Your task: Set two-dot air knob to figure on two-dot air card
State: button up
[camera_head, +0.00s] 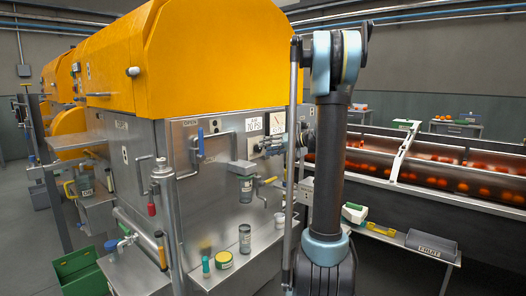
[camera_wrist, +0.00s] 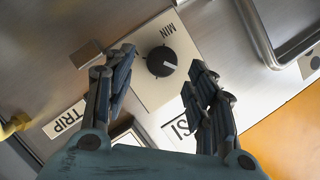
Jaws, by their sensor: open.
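A round black knob (camera_wrist: 161,58) with a white pointer mark sits on a pale plate marked MIN (camera_wrist: 167,30) in the wrist view. The pointer mark lies toward the picture's right, slightly down. My gripper (camera_wrist: 162,66) is open, with one finger on each side of the knob and gaps between. A white card ending in SI (camera_wrist: 180,126) is partly hidden by the right finger. In the head view, a white card (camera_head: 254,124) seems to read AIR 70 PSI, and my gripper (camera_head: 272,146) is just below it at the steel panel.
A TRIP label (camera_wrist: 68,118) and a bent metal handle (camera_wrist: 285,45) are close by in the wrist view. A second card (camera_head: 278,122) is beside the first.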

aim_at(261, 149)
jog(key=shift+x, duration=1.35)
jog(key=c, duration=1.1)
jog(key=shift+o, duration=0.2)
jog(key=shift+d+m, duration=0.15)
jog(key=shift+m, duration=0.25)
jog(key=m+y, duration=0.2)
jog(key=m, duration=0.1)
jog(key=shift+w+f+m, duration=0.1)
jog(key=shift+f+m, duration=0.2)
jog(key=m+y, duration=0.1)
jog(key=m, duration=0.1)
jog(key=m+y, duration=0.1)
jog(key=m, duration=0.1)
jog(key=shift+f+m, duration=0.25)
jog(key=shift+m, duration=0.05)
